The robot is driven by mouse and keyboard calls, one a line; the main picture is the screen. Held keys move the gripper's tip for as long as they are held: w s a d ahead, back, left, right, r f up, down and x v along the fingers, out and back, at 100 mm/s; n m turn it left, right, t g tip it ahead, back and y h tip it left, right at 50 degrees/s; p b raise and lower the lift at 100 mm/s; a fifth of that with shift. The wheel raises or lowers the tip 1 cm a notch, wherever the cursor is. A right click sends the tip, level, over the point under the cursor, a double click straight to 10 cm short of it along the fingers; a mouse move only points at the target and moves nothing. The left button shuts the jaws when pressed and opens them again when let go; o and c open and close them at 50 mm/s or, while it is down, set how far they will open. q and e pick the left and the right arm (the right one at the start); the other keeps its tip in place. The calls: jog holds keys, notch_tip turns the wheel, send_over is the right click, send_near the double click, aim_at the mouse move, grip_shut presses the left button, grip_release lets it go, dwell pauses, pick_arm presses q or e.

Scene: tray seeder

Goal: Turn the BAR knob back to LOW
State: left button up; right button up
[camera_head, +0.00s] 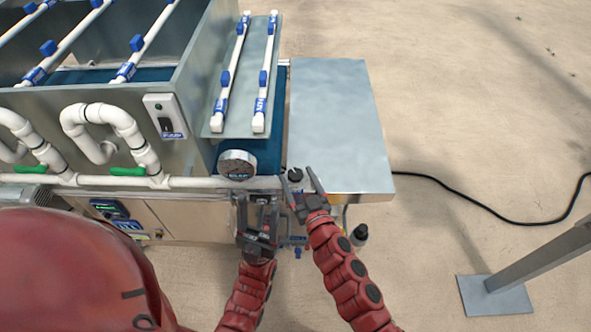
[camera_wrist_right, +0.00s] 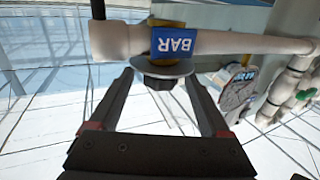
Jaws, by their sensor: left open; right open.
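The BAR knob is a small dark knob (camera_wrist_right: 160,83) under a pale round disc (camera_wrist_right: 150,70) in the right wrist view. A blue BAR label (camera_wrist_right: 178,45) wraps the white pipe beside it. My right gripper (camera_wrist_right: 158,76) is open, one finger on each side of the knob, with gaps showing. In the head view a dark knob (camera_head: 295,174) sits between the fingertips of my right gripper (camera_head: 299,172). The knob's setting and any LOW mark are not readable. My left gripper (camera_head: 258,198) is open below the round gauge (camera_head: 237,164), apart from the knob.
A metal side table (camera_head: 340,120) stands right of the knob. A white pipe (camera_head: 215,182) runs along the seeder's front, with green-handled valves (camera_head: 127,171) at left. A dark bottle (camera_head: 360,235) is near my right arm. Open floor with a black cable (camera_head: 470,200) lies right.

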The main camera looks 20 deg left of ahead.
jog(key=shift+x, duration=0.95)
